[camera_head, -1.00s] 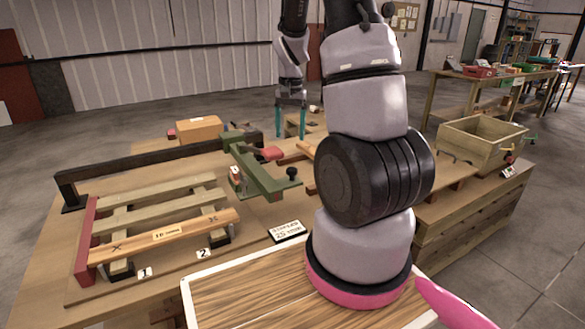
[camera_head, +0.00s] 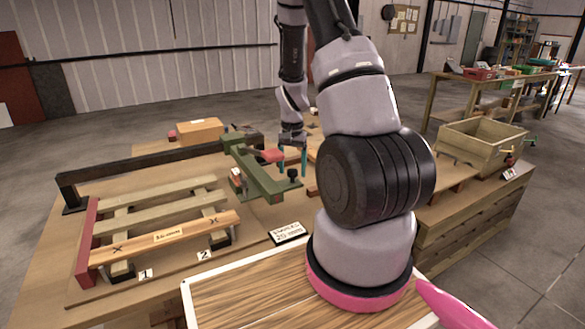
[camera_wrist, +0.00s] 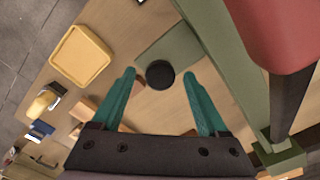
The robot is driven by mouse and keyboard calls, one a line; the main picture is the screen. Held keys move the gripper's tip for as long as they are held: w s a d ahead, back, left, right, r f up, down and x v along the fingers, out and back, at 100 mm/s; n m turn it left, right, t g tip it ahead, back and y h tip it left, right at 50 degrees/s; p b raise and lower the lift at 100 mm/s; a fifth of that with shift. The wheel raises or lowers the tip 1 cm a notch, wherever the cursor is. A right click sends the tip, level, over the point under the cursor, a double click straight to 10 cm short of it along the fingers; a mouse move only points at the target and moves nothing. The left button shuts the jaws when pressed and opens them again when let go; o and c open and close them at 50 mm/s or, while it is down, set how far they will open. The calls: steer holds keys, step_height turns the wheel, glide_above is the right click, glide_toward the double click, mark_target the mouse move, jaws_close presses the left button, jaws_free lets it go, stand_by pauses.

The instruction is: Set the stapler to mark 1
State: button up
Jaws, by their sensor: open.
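The green stapler (camera_head: 258,172) hangs from the black rail over the bench, to the right of the slatted pallet. It has a red part on top and a round black knob (camera_head: 293,173) at its near end. Mark 1 (camera_head: 145,273) and mark 2 (camera_head: 204,254) are white tags in front of the pallet; the stapler is to the right of both. My gripper (camera_head: 293,160) is open at the knob end. In the wrist view the knob (camera_wrist: 160,74) shows between the teal fingertips, with a gap on both sides. The stapler's green arm (camera_wrist: 222,60) runs close by the right finger.
The black rail (camera_head: 150,160) crosses the bench behind the pallet (camera_head: 165,236). A tan box (camera_head: 200,130) stands behind the rail. A sign (camera_head: 288,232) lies in front of the stapler. A wooden crate (camera_head: 480,145) stands at the right. The wrist view shows a yellow tray (camera_wrist: 82,55).

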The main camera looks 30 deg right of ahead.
jaws_close()
stand_by(1.4)
